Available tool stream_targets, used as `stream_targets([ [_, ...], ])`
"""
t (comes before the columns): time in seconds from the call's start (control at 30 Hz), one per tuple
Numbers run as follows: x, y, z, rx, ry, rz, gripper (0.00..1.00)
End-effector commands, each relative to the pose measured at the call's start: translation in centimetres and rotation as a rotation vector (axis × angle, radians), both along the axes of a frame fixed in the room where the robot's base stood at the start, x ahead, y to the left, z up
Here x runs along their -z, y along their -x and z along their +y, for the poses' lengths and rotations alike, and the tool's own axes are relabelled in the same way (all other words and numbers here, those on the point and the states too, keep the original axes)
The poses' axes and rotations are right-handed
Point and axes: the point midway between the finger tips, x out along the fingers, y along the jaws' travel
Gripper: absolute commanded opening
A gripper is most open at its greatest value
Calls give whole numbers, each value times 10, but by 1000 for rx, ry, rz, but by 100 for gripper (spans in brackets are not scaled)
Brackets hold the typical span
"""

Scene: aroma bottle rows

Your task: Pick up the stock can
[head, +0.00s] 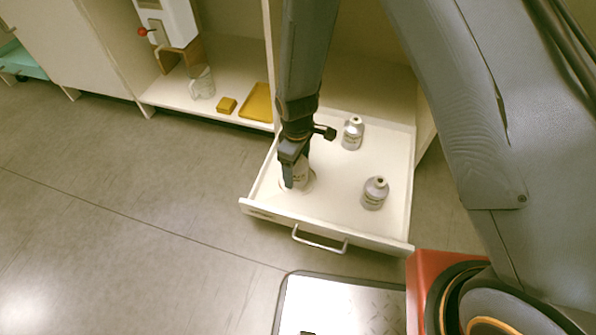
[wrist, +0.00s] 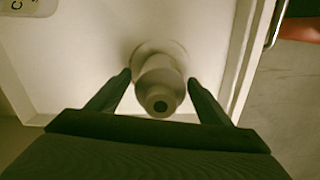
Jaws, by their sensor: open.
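A pale grey can (head: 302,179) with a narrower neck stands upright at the left of the open drawer, partly hidden by my gripper. In the wrist view the can (wrist: 158,72) shows from above, its dark round mouth facing the camera. My gripper (head: 292,180) is open and low over it, with one finger on each side. In the wrist view small gaps seem to show between the fingers and the can. Two similar cans stand in the drawer, one at the back (head: 353,133) and one at the right (head: 376,193). I cannot tell which one is the stock can.
The drawer (head: 330,212) is pulled out, with low walls around the cans and a handle (head: 319,239) in front. On the shelf at left are a yellow tray (head: 257,103), a small yellow block (head: 226,105) and a clear glass (head: 203,82). The floor at left is clear.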

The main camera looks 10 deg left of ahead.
Motion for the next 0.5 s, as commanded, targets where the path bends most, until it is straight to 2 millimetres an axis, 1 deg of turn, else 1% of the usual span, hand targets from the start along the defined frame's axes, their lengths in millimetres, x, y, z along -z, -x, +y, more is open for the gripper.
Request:
stream_targets([
  [0.1, -1, 0, 0, 0, 0, 0, 73],
  [0.13, -1, 0, 0, 0, 0, 0, 71],
  [0.37, -1, 0, 0, 0, 0, 0, 32],
  [0.4, -1, 0, 0, 0, 0, 0, 25],
  [0.47, -1, 0, 0, 0, 0, 0, 15],
  [0.5, -1, 0, 0, 0, 0, 0, 14],
])
